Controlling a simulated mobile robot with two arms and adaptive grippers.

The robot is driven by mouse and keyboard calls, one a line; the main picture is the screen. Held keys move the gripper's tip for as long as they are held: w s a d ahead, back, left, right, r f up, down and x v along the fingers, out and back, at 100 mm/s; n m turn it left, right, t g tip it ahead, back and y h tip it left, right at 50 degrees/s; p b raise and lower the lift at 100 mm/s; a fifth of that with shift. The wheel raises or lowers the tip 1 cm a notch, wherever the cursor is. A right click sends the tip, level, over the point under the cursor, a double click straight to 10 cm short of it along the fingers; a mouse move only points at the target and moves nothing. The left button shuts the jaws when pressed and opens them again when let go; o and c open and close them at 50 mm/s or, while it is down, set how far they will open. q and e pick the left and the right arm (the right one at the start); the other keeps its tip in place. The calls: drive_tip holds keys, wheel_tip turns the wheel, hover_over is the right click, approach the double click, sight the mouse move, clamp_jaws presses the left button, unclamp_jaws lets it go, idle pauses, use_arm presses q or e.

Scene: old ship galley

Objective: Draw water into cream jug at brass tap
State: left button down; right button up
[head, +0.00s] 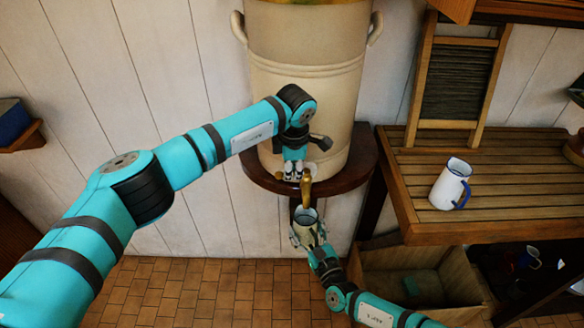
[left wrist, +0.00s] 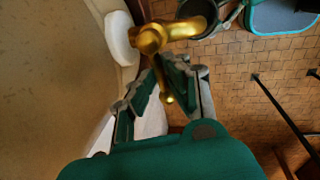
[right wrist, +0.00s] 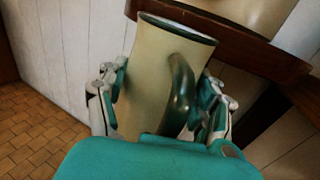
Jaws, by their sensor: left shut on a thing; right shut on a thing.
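The brass tap (head: 306,186) sticks out low on the front of a large cream urn (head: 306,100). My left gripper (head: 292,174) is at the tap; in the left wrist view its fingers (left wrist: 167,90) are closed around the tap's brass lever (left wrist: 164,82). The cream jug (head: 306,216), with a dark green rim and handle, is upright or nearly so under the spout. My right gripper (head: 308,238) is shut on the jug's body, which fills the right wrist view (right wrist: 150,75). I cannot make out water in the jug.
The urn stands on a dark wooden shelf (head: 345,182). At right, a slatted wooden table (head: 500,170) holds a white jug with a blue handle (head: 449,184) and a washboard (head: 460,80). A wooden crate (head: 400,258) sits below. The tiled floor at left is clear.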

use_arm(q)
drive_tip(key=shift+s+d+r+n+g+y, duration=0.15)
drive_tip(key=shift+s+d+n+y, duration=0.15)
drive_tip(key=shift+n, duration=1.15)
drive_tip(key=shift+s+d+n+g+y, duration=0.15)
drive_tip(key=shift+s+n, duration=0.25)
drive_tip(key=shift+n, duration=1.1)
drive_tip(key=shift+s+d+r+n+g+y, duration=0.1)
drive_tip(key=shift+s+d+n+y, duration=0.2)
drive_tip(key=shift+n, duration=1.15)
drive_tip(key=c, duration=1.4)
unclamp_jaws()
drive_tip(key=shift+s+f, duration=0.1)
drive_tip(key=shift+f, duration=0.05)
drive_tip(key=shift+d, duration=0.1)
drive_tip(key=r, duration=0.4)
drive_tip(key=s+d+r, duration=0.1)
drive_tip(key=r, duration=0.6)
drive_tip(key=shift+s+d+r, duration=0.2)
drive_tip(key=shift+d+r, duration=0.2)
